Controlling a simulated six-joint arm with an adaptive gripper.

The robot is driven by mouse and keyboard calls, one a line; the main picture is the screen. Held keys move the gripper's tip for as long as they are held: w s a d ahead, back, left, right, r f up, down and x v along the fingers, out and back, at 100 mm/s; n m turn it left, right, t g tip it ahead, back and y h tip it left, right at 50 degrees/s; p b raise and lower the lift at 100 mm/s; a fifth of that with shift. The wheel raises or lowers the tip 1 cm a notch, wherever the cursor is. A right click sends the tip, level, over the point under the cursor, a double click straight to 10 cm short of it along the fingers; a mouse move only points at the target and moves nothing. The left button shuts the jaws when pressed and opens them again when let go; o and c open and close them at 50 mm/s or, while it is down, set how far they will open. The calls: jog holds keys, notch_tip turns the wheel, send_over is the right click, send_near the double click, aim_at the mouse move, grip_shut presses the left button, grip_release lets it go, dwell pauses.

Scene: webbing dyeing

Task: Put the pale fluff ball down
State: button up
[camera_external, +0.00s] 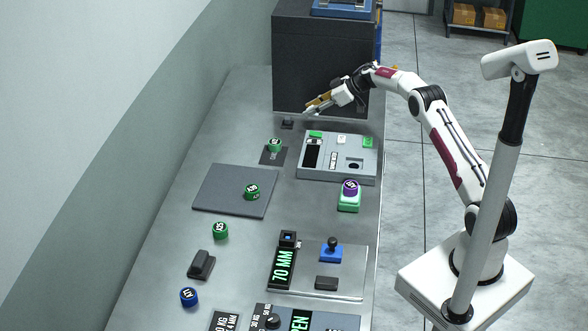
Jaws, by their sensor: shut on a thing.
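My gripper (312,108) is at the far end of the metal bench, in front of the dark box and above the bench top. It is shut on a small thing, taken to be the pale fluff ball. The ball is too small to make out clearly between the fingertips. A small dark block (287,124) sits on the bench just left of and below the fingertips.
A grey panel device (368,167) stands below my gripper. A green-topped puck (275,145) is on a dark pad, another (252,191) on a grey mat (215,190). A purple puck (350,187) sits on a green block. The dark box (310,65) blocks the far end.

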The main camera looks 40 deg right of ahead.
jog(key=shift+f, duration=0.3)
jog(key=shift+f, duration=2.5)
jog(key=shift+f, duration=0.1)
jog(key=o, duration=0.7)
jog(key=shift+v, duration=6.05)
